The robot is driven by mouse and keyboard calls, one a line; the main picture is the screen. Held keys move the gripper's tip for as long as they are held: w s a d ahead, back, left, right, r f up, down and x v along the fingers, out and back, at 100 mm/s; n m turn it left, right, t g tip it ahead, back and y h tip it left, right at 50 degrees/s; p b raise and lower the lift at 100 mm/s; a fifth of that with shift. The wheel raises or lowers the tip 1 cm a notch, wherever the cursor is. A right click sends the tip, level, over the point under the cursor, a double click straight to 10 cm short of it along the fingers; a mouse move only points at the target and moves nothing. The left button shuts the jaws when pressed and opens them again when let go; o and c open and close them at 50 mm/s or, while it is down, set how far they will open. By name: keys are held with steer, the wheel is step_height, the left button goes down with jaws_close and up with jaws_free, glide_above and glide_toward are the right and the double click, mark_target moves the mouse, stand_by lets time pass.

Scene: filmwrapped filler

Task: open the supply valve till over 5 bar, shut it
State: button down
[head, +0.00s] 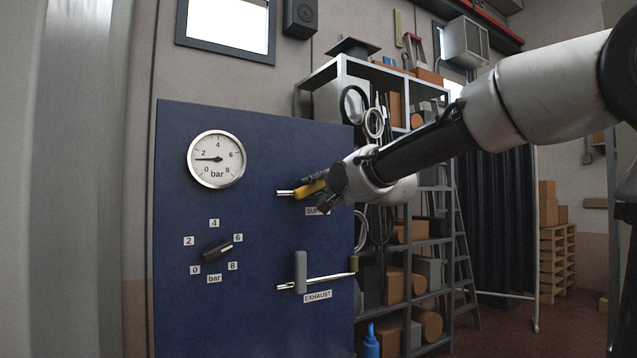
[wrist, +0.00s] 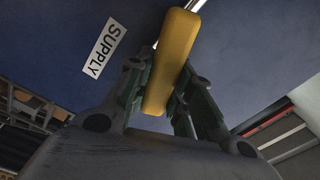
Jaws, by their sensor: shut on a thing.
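The blue panel (head: 250,135) carries a pressure gauge (head: 217,159). Its needle points left, between 0 and 2 bar, nearer 2. The yellow supply valve handle (head: 311,188) lies roughly along its short pipe, tilted slightly up to the right. My gripper (head: 325,189) is shut on it from the right and hides part of it. In the wrist view the yellow handle (wrist: 172,60) sits between both fingers, with the SUPPLY label (wrist: 105,46) beside it.
Below, the exhaust valve's grey handle (head: 300,272) stands upright across its pipe. A black knob (head: 216,248) on the panel points towards 6. A shelf rack (head: 398,130) with boxes stands behind my arm, right of the panel.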

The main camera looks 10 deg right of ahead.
steer(key=shift+d+f+m, duration=0.1)
steer(key=shift+f+m, duration=0.3)
steer(key=shift+m, duration=0.5)
steer(key=shift+d+f+m, duration=0.1)
steer(key=shift+f+m, duration=0.25)
steer(key=shift+m, duration=0.55)
steer(key=c, duration=1.2)
jaws_free()
steer(key=shift+c, duration=0.2)
steer(key=v, duration=1.2)
